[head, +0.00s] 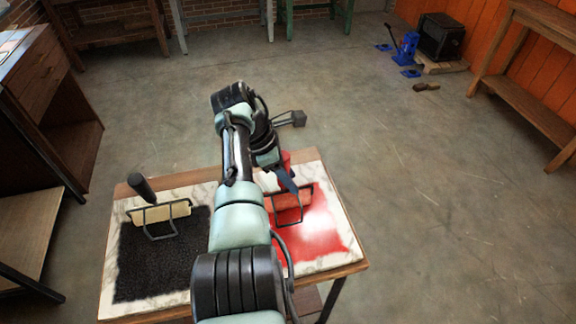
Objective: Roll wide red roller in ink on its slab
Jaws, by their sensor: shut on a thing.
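The wide red roller (295,201) is on the right part of the table, with its wire frame over the red ink (318,232). It appears to lie at the far edge of the ink patch; I cannot tell how firmly it touches. My gripper (286,181) is shut on the roller's red handle (286,158), which is partly hidden by my arm. The pale marbled slab (341,212) carries the red ink. My arm crosses the table's middle and hides the slab's left part.
A cream roller (161,213) with a dark handle (141,188) rests at the black ink (150,262) on the left. A wooden cabinet (45,90) stands at the left. A blue jack (405,48) and a black box (439,37) are far right. Open floor lies beyond the table.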

